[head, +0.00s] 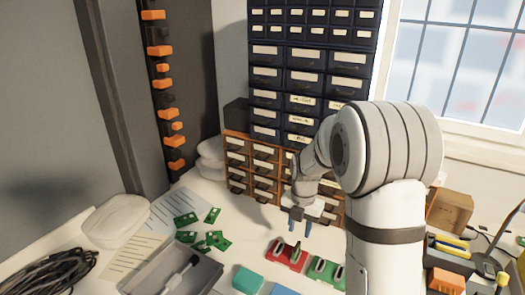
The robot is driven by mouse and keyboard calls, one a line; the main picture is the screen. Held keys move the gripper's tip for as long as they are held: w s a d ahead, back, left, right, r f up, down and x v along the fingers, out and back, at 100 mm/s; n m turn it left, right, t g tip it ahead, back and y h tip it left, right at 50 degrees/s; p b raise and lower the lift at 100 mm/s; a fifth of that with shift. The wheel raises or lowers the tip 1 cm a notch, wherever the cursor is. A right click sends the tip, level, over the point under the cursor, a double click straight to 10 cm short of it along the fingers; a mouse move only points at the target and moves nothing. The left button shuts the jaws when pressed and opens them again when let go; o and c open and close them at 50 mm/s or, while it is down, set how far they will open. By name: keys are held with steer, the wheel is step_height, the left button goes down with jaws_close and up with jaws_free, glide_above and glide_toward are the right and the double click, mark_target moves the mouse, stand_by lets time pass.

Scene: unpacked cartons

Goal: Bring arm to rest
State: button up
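My arm rises at the right of the head view, bent over the white worktop (225,262). My gripper (300,225) hangs at its end, pointing down in front of the small drawers. Its two bluish fingers stand apart with a gap between them, and I see nothing held there. It is above or just behind a red block with a metal handle (287,255).
Dark drawers (302,78) and brown drawers (263,168) stand behind. Green circuit boards (212,241), papers (136,254), a grey tray (205,273), a white case (115,219) and black cable (50,273) lie left. A cardboard box (450,209) and tools stand right.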

steer(key=s+r+m+t, duration=0.1)
steer(key=s+r+m, duration=0.3)
steer(key=s+m, duration=0.4)
steer(key=s+r+m, duration=0.4)
steer(key=s+m, duration=0.4)
steer(key=m, duration=0.3)
steer(key=s+a+r+m+t+p, duration=0.1)
steer(key=s+r+m, duration=0.3)
steer(key=s+m, duration=0.3)
steer(key=m, duration=0.3)
steer(key=shift+s+t, duration=0.3)
steer(key=shift+s, duration=0.1)
steer(key=shift+a, duration=0.1)
